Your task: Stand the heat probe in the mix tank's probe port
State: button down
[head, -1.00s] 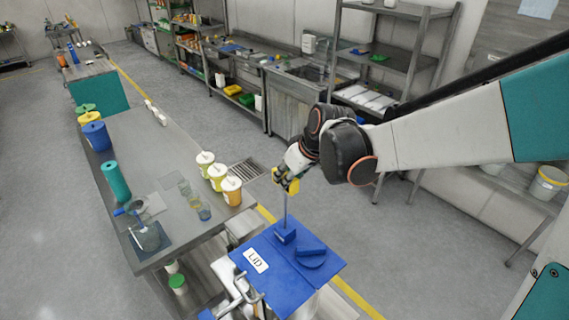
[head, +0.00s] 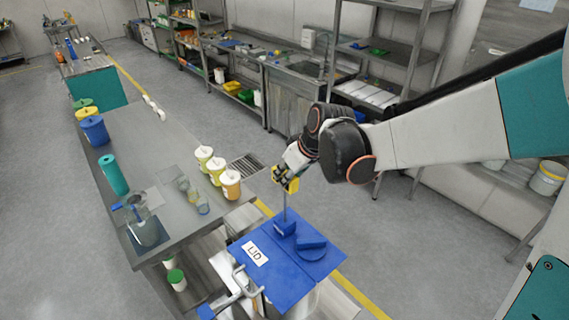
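The heat probe (head: 285,207) has a yellow top and a thin grey rod that points down. My gripper (head: 287,181) is closed around the probe's yellow top. The rod stands about upright, and its lower end meets a small blue block, the probe port (head: 285,228), on the mix tank's blue lid (head: 265,277). I cannot tell how deep the rod sits in the port. The lid carries a white "LID" label. The tank body under it is mostly hidden.
A blue raised piece (head: 312,247) sits on the lid right beside the port. A metal handle or pipe (head: 245,283) is at the lid's left front. The steel table (head: 160,150) on the left holds yellow-labelled cups (head: 216,171), a green cylinder (head: 113,175) and glass vessels.

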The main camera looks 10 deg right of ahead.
aim_at(287, 189)
jog(key=shift+f+b, duration=2.15)
jog(key=shift+f, duration=0.55)
jog(key=shift+f+b, duration=3.95)
jog(key=shift+f, duration=0.75)
jog(key=c, duration=1.2)
grip_release()
jog(key=shift+c, duration=0.2)
